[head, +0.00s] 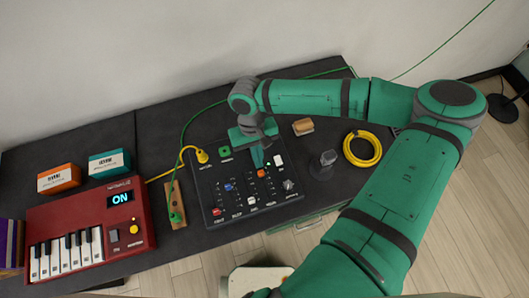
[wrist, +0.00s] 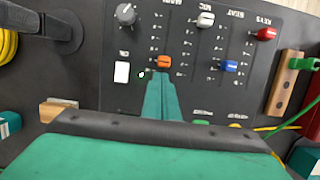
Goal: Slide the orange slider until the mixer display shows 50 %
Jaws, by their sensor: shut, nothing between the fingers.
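The dark mixer panel (head: 212,197) lies on the bench below my gripper (head: 258,164). The orange slider (wrist: 163,62) sits in its slot under the label MAIN in the wrist view. It also shows in the head view (head: 261,173), just in front of the fingertips. My gripper (wrist: 162,78) is shut and empty, its tips pointing down right beside the orange slider, on the side away from the MAIN label. I cannot tell whether they touch it. No mixer display reading is visible; my gripper and arm cover part of the panel.
White (wrist: 205,19), blue (wrist: 229,66) and red (wrist: 266,33) sliders stand in neighbouring slots. A knob (wrist: 126,13) and white switch (wrist: 121,72) are on the other side. A red keyboard (head: 128,238) with a display reading ON stands left; a yellow cable coil (head: 350,157) lies right.

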